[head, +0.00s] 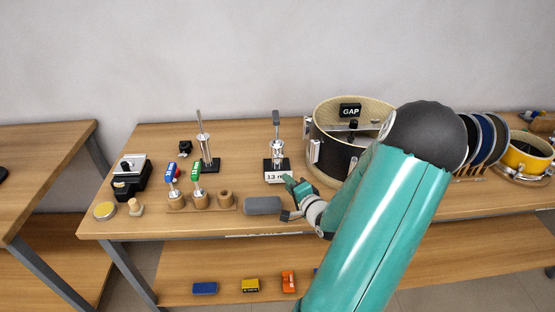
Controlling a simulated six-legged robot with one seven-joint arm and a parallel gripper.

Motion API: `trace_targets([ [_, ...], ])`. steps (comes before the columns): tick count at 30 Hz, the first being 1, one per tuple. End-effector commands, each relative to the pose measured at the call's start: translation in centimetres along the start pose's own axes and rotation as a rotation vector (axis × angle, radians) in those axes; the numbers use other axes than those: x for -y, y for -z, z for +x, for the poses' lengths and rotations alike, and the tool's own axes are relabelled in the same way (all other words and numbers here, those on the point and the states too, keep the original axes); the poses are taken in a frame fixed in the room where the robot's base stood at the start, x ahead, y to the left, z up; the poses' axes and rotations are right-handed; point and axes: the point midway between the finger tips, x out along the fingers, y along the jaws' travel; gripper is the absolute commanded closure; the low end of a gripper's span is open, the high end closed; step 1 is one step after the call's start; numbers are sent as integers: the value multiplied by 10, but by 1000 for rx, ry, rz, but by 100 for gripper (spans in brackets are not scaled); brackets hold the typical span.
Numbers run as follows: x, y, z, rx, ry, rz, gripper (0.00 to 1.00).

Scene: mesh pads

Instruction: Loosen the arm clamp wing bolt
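A small upright metal stand (277,146) with a dark top and a black base stands in the middle of the table, with a white "13 m…" label (276,177) at its front. A second metal stand (205,143) with a black base is to its left. I cannot make out which small part is the arm clamp wing bolt. My gripper (289,198) is low over the table, just in front and right of the labelled stand. It is small and partly turned away, so its opening is unclear. My teal arm covers the area to its right.
A round drum (334,157) with a black "GAP" tag (350,111) stands right of the stand, partly behind my arm. A grey pad (262,205) lies beside my gripper. Wooden holders (200,201) with blue and green-topped tools are left. Discs (489,140) and a yellow drum (529,154) are right.

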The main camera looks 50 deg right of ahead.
Motion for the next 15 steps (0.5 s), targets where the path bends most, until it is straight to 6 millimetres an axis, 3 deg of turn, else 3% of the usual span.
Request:
trace_targets([
  [3, -4, 18, -16, -40, 102, 132, 71],
  [7, -3, 25, -22, -53, 156, 189, 71],
  [11, -1, 24, -12, -50, 164, 194, 71],
  [15, 3, 26, 10, -49, 163, 194, 71],
])
